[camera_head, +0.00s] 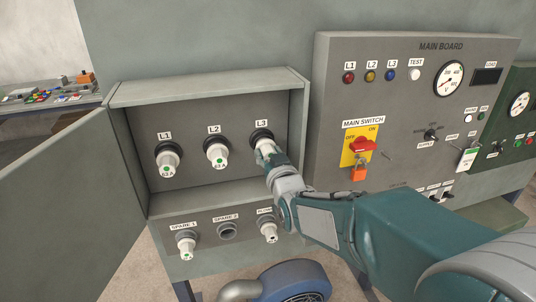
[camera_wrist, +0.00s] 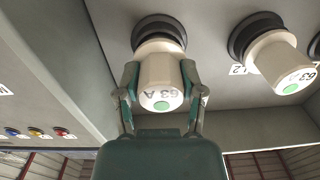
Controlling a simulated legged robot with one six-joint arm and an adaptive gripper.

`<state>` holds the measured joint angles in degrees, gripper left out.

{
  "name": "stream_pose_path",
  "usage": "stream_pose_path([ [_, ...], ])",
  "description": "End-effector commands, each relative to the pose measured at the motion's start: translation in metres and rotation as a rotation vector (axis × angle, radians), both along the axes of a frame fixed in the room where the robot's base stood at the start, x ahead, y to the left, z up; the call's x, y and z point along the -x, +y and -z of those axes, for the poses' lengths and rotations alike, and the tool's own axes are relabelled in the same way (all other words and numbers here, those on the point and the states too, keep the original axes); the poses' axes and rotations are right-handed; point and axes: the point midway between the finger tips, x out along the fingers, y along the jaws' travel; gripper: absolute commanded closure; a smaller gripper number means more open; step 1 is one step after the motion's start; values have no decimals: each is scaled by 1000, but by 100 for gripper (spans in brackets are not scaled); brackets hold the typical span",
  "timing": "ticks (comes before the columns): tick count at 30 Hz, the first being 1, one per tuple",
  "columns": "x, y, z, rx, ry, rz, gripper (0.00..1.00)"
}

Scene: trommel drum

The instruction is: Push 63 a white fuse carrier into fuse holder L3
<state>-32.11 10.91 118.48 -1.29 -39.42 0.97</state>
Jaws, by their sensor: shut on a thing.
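A white fuse carrier marked 63 A, with a green dot, shows in the wrist view (camera_wrist: 160,78) between my two fingers. My gripper (camera_head: 270,152) is shut around its sides, and its fingers also show in the wrist view (camera_wrist: 160,85). The carrier's back end meets the black ring of fuse holder L3 (camera_head: 261,135), which also shows in the wrist view (camera_wrist: 158,28). The carrier lines up roughly with the holder; I cannot tell how deep it sits. In the head view my gripper hides most of the carrier.
White carriers sit in L1 (camera_head: 168,158) and L2 (camera_head: 216,153). Below, SPARE 1 (camera_head: 186,246) holds a carrier and SPARE 2 (camera_head: 227,231) is an empty socket. The cabinet door (camera_head: 70,200) stands open at left. The main board (camera_head: 410,120) stands close at right.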

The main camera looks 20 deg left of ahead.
Motion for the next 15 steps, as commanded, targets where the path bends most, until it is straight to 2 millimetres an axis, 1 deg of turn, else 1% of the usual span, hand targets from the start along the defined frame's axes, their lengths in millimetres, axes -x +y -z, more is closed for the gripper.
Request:
stream_pose_path([
  [15, -6, 4, -1, -1, -1, 0, 100],
])
